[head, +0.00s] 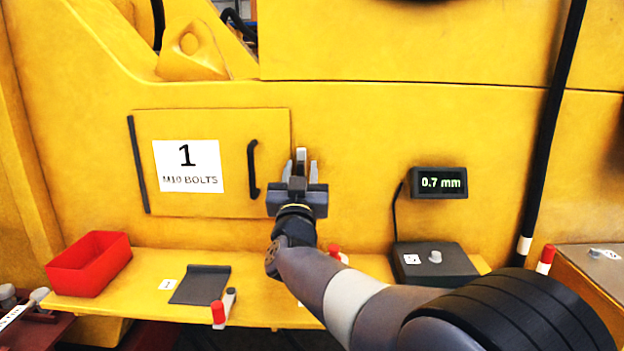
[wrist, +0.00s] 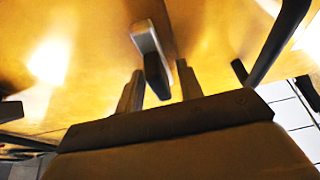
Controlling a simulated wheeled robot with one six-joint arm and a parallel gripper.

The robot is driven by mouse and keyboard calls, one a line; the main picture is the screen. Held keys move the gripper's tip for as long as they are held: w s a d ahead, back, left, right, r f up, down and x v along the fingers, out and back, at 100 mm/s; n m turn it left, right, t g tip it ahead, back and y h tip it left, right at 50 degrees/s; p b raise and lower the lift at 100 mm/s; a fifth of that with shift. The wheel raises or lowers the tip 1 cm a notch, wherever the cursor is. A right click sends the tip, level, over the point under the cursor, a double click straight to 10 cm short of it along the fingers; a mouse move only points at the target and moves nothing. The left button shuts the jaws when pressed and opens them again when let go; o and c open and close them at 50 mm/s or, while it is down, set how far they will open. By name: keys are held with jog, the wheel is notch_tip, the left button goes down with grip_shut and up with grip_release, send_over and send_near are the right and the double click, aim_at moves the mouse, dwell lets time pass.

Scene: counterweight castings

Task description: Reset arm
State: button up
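My gripper (head: 300,168) is raised in front of the yellow panel, just right of the black door handle (head: 253,170). Its two fingers stand apart. In the wrist view the fingers (wrist: 160,88) also show spread, with a small light-grey and black piece (wrist: 149,52) between or beyond them. Gaps show on both sides of that piece, and I cannot tell what it is or what it is fixed to. It also shows between the fingers in the head view (head: 301,155). My arm reaches up from the lower right and hides part of the shelf.
A door marked "1 M10 BOLTS" (head: 187,167) is shut. The yellow shelf (head: 150,290) below bears a red bin (head: 89,264), a dark plate (head: 201,285) and a red-capped item (head: 219,312). Right of my gripper are a "0.7 mm" display (head: 439,183) and a dark box (head: 436,265).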

jog(key=n+y+p, duration=0.1)
jog(key=n, duration=0.1)
jog(key=n+y, duration=0.1)
jog(key=n, duration=0.1)
jog(key=shift+w+r+p, duration=0.1)
jog(key=shift+r+p, duration=0.1)
jog(key=shift+p, duration=0.2)
jog(key=shift+f+n+y+p, duration=0.15)
jog(key=shift+n+y+p, duration=0.35)
jog(key=shift+n, duration=0.6)
